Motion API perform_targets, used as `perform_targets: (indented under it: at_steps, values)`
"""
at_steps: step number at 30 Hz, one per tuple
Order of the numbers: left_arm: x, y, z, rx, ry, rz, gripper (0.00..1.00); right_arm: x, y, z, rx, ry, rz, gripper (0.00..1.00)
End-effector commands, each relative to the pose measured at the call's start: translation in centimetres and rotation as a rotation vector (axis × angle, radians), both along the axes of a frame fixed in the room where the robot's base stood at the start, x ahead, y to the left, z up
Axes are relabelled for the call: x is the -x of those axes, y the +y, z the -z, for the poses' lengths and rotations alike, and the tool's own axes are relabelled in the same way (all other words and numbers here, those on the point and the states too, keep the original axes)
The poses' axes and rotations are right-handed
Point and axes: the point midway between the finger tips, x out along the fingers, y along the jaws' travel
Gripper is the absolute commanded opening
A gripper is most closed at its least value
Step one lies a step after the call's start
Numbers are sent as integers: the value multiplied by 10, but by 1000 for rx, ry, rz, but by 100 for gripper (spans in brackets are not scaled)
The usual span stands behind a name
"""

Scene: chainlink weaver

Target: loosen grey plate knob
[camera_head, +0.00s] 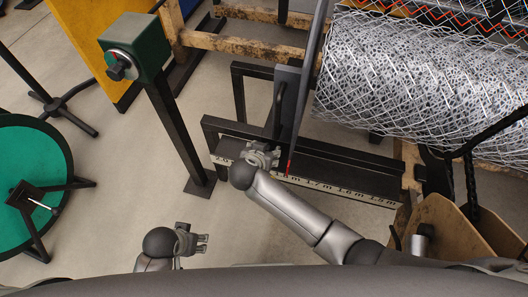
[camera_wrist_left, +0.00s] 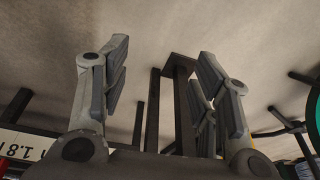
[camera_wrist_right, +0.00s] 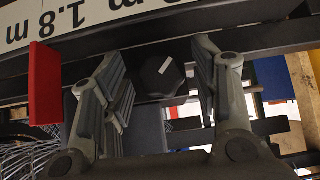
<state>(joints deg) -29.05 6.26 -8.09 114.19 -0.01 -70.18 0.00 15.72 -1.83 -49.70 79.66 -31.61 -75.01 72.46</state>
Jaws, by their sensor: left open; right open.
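The grey plate (camera_head: 288,88) stands on the black rail beside the wire mesh roll in the head view. It also shows in the right wrist view (camera_wrist_right: 146,132). A dark faceted knob (camera_wrist_right: 162,72) with a white mark sits in front of it. My right gripper (camera_wrist_right: 162,82) is open, with its fingers on either side of the knob; I cannot tell whether they touch it. In the head view my right gripper (camera_head: 264,155) hides the knob. My left gripper (camera_head: 204,243) is open and empty over the floor, and its open fingers fill the left wrist view (camera_wrist_left: 158,75).
A ruler (camera_head: 345,191) runs along the rail, with a red pointer (camera_head: 289,168) near my right gripper. A green box on a post (camera_head: 145,45) stands left. The wire mesh roll (camera_head: 420,80) fills the upper right.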

Motion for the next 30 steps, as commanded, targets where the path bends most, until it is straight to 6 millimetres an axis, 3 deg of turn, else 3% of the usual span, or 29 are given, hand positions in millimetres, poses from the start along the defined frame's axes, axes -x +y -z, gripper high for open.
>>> perform_targets:
  at_steps: [6,16,22,25,30]
  values:
    - [0,0,0,0,0,0,55,0,0,0,0,0,0,54]
    - [0,0,0,0,0,0,55,0,0,0,0,-1,0,12]
    - [-1,-1,-1,2,-6,0,55,0,1,-1,33,10,1,11]
    - [1,1,14,-1,7,1,55,0,2,-2,79,26,1,11]
    - [2,0,21,-1,9,2,55,0,1,0,122,40,1,11]
